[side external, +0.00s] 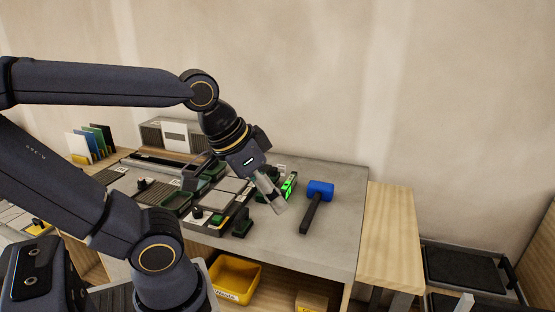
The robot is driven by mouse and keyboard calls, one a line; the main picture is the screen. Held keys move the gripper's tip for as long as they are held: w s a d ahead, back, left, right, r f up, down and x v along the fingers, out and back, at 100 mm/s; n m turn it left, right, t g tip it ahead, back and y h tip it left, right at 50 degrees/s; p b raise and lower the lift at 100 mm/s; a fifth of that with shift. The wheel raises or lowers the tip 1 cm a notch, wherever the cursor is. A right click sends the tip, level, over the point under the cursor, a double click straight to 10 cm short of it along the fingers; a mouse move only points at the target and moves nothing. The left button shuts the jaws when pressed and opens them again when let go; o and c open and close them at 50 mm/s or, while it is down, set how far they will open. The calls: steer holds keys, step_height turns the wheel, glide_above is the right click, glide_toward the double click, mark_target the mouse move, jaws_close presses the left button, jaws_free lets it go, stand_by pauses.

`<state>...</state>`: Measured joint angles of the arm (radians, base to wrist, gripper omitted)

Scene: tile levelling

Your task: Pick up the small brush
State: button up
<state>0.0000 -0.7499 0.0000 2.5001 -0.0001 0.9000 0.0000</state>
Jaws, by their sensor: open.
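My gripper (272,196) is above the right part of the grey worktop, pointing down and to the right. Its grey end is close to a level-like tool with a bright green face (289,187). The two fingers overlap from this side, so the gap between them is hard to see; nothing shows held in it. I cannot pick out the small brush for certain. A small dark, upright item with a green part (242,224) stands near the front edge, left of and below the gripper; its kind is unclear at this size.
A blue-headed mallet (320,190) lies right of the gripper. Grey tiles (231,184) and small tools crowd the worktop's left. A yellow bin (235,279) sits below the front edge. The worktop (342,205) is bare around the mallet. Coloured cards (93,142) stand at the back left.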

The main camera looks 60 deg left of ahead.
steer(key=w+r+t, duration=0.2)
steer(key=w+r, duration=0.3)
steer(key=w+a+r+n+y, duration=0.2)
steer(key=w+a+r+n, duration=0.1)
steer(key=w+a, duration=0.8)
steer(key=n+g+y, duration=0.1)
steer(key=n+g, duration=0.3)
steer(key=n, duration=0.2)
glide_above(274, 175)
steer(key=s+d, duration=0.4)
step_height(274, 175, down, 18)
steer(key=x, duration=1)
steer(key=shift+a+f, duration=0.15)
steer(key=shift+a, duration=0.3)
steer(key=x, duration=0.5)
steer(key=shift+a+f, duration=0.2)
steer(key=shift+a, duration=0.25)
